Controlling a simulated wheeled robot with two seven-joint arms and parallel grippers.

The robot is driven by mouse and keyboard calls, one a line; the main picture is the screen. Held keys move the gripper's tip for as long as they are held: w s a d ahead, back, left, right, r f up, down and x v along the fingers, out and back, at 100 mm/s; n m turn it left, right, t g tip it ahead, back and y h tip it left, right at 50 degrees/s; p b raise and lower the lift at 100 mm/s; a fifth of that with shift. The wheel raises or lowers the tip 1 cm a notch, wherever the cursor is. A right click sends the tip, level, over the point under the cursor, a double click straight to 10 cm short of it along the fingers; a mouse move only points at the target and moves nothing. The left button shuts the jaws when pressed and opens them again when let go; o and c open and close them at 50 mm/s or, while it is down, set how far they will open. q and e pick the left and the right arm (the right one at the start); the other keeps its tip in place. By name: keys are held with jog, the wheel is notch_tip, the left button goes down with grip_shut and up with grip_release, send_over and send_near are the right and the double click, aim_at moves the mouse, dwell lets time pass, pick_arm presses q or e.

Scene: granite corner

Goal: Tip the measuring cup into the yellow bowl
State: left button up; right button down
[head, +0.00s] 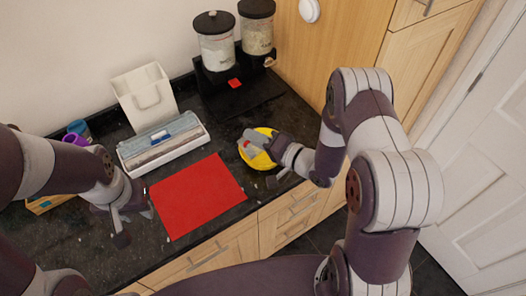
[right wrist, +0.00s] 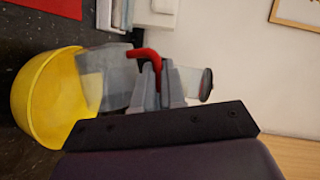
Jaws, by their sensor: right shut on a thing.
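The yellow bowl (head: 270,131) stands on the dark counter, right of the red mat; it fills the left of the right wrist view (right wrist: 40,100). The clear grey measuring cup (head: 251,150) is over the bowl in the head view. In the right wrist view the cup (right wrist: 103,78) overlaps the bowl's rim, and its contents cannot be made out. My right gripper (head: 272,152) is shut on the cup, and its fingers (right wrist: 161,88) also show in the wrist view. My left gripper (head: 131,218) is open and empty near the counter's front edge, left of the mat.
A red mat (head: 197,195) lies mid-counter. Behind it are a long box (head: 163,143) and a white holder (head: 145,97). A dispenser with two lidded jars (head: 216,45) stands behind the bowl. A purple cup (head: 75,139) is at the left.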

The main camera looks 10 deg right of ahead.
dwell(0.5)
jog(key=shift+w+d+f+m+y, duration=0.2)
jog(key=shift+d+m+y, duration=0.1)
jog(key=shift+d+m, duration=0.25)
jog(key=shift+a, duration=0.1)
jog(key=shift+w+d+f+m+t+b, duration=0.2)
jog(key=shift+d+m+t+b, duration=0.1)
jog(key=shift+d+m+b, duration=0.2)
jog(key=shift+d+m, duration=0.15)
jog(key=shift+m, duration=0.1)
dwell(0.4)
jog(key=shift+w+d+m+y, duration=0.2)
jog(key=shift+d+m+y, duration=0.1)
jog(key=shift+d+m, duration=0.2)
dwell(0.4)
